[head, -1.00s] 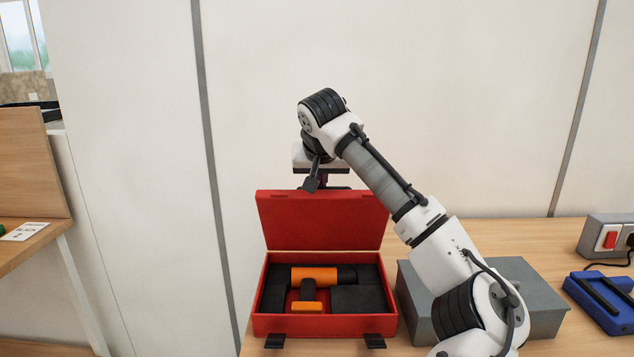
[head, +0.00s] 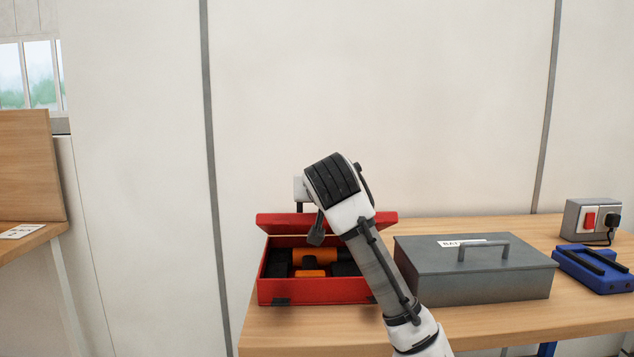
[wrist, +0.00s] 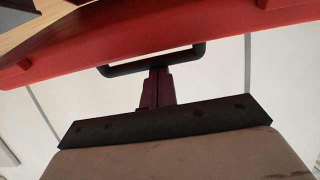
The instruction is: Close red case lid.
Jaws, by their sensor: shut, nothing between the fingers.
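The red case (head: 315,291) stands on the wooden bench with its front facing me. Its lid (head: 280,224) is partly open and tilts forward over the body. Orange and black tool parts (head: 312,272) still show inside.
A grey metal box (head: 475,275) with a handle stands close to the right of the case. A blue tray-like item (head: 592,270) and a socket box (head: 592,220) are farther right. A pale wall (head: 440,110) rises behind the bench.

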